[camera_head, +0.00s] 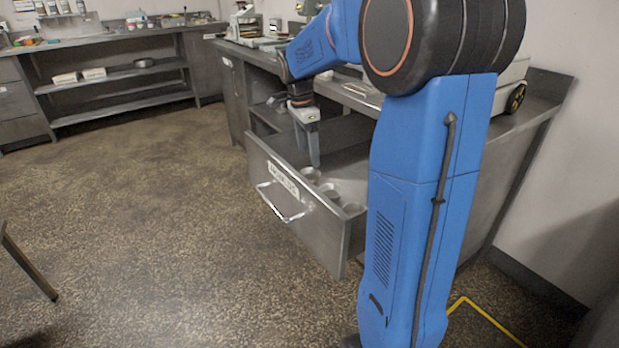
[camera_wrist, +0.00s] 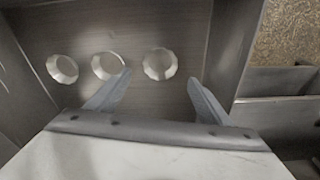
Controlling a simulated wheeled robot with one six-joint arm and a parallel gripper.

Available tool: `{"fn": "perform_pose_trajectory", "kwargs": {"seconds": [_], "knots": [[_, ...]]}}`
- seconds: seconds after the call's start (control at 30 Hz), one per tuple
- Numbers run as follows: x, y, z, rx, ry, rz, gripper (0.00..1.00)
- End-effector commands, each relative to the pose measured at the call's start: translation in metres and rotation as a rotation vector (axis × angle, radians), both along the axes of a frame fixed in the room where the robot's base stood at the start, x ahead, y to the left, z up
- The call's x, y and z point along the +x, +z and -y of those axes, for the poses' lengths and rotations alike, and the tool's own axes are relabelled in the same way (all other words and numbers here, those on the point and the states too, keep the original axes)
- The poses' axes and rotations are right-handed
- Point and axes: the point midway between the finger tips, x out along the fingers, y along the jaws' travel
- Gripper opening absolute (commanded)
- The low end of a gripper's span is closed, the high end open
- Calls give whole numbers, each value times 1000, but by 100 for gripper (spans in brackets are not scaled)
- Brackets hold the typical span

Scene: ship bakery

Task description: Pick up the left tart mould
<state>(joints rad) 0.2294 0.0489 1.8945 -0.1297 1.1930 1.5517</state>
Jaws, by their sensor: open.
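Three small round metal tart moulds stand in a row inside an open drawer. In the head view the left tart mould (camera_head: 311,174) is the one nearest my gripper, with the middle mould (camera_head: 328,190) and right mould (camera_head: 353,209) towards the front right. My gripper (camera_head: 315,164) points down into the drawer and is open and empty. In the wrist view a mould (camera_wrist: 160,64), which appears to be the left one, lies just beyond the gap between my fingertips (camera_wrist: 159,80). One fingertip overlaps the edge of the middle mould (camera_wrist: 108,66). The third mould (camera_wrist: 62,68) is further left.
The labelled drawer front (camera_head: 300,205) with its handle (camera_head: 280,203) and the drawer walls surround the moulds. The steel counter (camera_head: 520,125) stands behind. A shelved bench (camera_head: 120,75) is at the back left.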

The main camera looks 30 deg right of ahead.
Motion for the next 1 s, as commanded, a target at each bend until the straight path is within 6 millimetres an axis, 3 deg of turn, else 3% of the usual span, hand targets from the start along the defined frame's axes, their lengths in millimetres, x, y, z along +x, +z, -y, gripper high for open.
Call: {"fn": "perform_pose_trajectory", "kwargs": {"seconds": [0.1, 0.37, 0.7, 1.0], "knots": [[0, -15, 2, 0, 0, -2, 73], [-1, -31, 2, 1, 1, -3, 73], [-1, -71, 2, 0, 0, -2, 73], [0, -74, 3, 0, 0, 0, 71]]}}
